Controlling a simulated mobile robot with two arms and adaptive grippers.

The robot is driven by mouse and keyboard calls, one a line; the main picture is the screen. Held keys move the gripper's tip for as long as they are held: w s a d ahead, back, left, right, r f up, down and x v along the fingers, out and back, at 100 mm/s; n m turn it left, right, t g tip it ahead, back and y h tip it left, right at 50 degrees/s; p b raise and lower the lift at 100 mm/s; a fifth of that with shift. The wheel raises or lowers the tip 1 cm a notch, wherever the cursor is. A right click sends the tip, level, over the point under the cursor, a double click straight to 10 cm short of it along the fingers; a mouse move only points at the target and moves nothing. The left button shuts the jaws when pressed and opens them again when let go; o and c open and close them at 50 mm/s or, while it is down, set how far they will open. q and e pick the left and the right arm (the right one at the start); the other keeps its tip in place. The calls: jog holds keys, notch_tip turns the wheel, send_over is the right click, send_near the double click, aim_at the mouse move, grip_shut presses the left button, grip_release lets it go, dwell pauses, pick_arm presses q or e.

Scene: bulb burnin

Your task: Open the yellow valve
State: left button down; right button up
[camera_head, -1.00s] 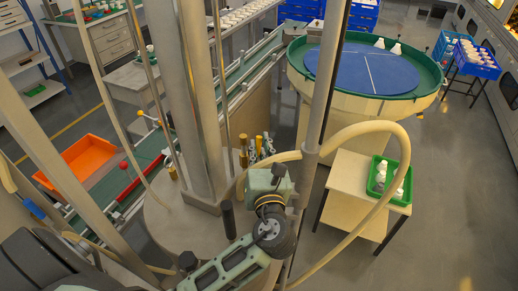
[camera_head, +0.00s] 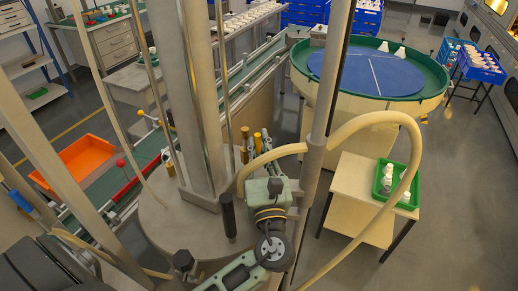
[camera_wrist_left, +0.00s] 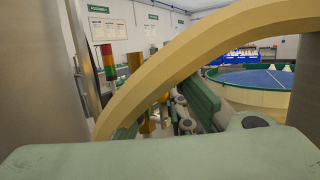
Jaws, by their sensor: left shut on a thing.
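Yellow-handled valve parts (camera_head: 257,142) stand in a small group behind the column on the round grey base in the head view. Yellow parts also show below the hose in the left wrist view (camera_wrist_left: 148,124). My left gripper (camera_wrist_left: 190,112) is beside them, its fingers partly behind the cream hose. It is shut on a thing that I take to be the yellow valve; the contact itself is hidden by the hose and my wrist. The valve's handle angle cannot be made out. My right gripper is not in view.
A thick cream hose (camera_head: 398,118) arches across close to my left wrist. A steel post (camera_head: 321,120) and a thick column (camera_head: 196,100) stand close by. A green crate of white bottles (camera_head: 409,199) sits on a side table at the right.

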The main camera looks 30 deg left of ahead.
pick_arm(q)
jog(key=c, duration=1.8)
grip_release()
jog(key=shift+s, duration=0.1)
jog(key=shift+o, duration=0.2)
jog(key=r+v, duration=0.1)
jog(key=v, duration=0.3)
jog(key=r+v, duration=0.1)
jog(key=v, duration=0.3)
jog(key=r+v, duration=0.1)
jog(key=v, duration=0.4)
jog(key=shift+s+d, duration=0.25)
jog(key=shift+f, duration=0.1)
